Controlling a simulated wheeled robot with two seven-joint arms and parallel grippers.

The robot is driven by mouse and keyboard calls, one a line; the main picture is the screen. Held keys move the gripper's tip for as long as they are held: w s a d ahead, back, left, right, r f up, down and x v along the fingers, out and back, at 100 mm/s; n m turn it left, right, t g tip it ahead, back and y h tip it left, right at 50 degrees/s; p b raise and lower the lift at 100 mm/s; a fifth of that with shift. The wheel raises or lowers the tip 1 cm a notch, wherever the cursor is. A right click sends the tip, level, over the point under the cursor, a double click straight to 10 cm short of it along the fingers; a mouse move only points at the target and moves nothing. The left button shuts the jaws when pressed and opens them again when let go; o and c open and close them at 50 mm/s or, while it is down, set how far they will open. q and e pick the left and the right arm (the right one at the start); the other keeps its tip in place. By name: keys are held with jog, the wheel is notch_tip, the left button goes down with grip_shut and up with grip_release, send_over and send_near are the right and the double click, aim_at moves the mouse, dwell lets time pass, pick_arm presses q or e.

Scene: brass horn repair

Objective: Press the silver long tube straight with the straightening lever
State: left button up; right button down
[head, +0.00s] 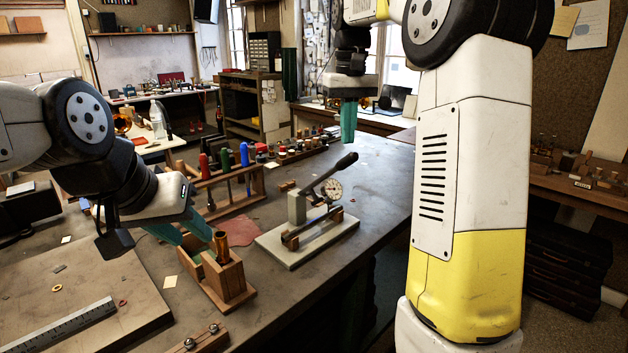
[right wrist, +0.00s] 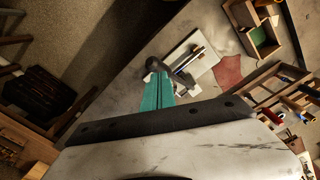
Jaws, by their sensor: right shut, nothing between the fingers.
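The straightening lever (head: 336,174) has a dark handle and stands on a pale base with a round dial gauge (head: 332,188). A thin bar-like piece, seemingly the silver long tube (head: 310,227), lies across its wooden supports; its bend cannot be made out. The lever press also shows in the right wrist view (right wrist: 200,62). My right gripper (head: 348,138) is shut and empty, pointing down above and behind the press, apart from it. It also shows in the right wrist view (right wrist: 158,105). My left gripper (head: 194,238) has its teal fingers apart beside a wooden box, with nothing visible between them.
A wooden box (head: 228,278) with an upright copper-coloured tube (head: 221,246) stands left of the press. A tool rack (head: 230,187) with coloured handles stands behind, near a reddish cloth (head: 238,231). A steel ruler (head: 62,325) lies front left. The bench right of the press is clear.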

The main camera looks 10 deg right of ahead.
notch_tip(320, 180, up, 7)
jog(key=shift+f, duration=0.2)
dwell(0.6)
jog(key=shift+a, duration=0.1)
dwell(1.5)
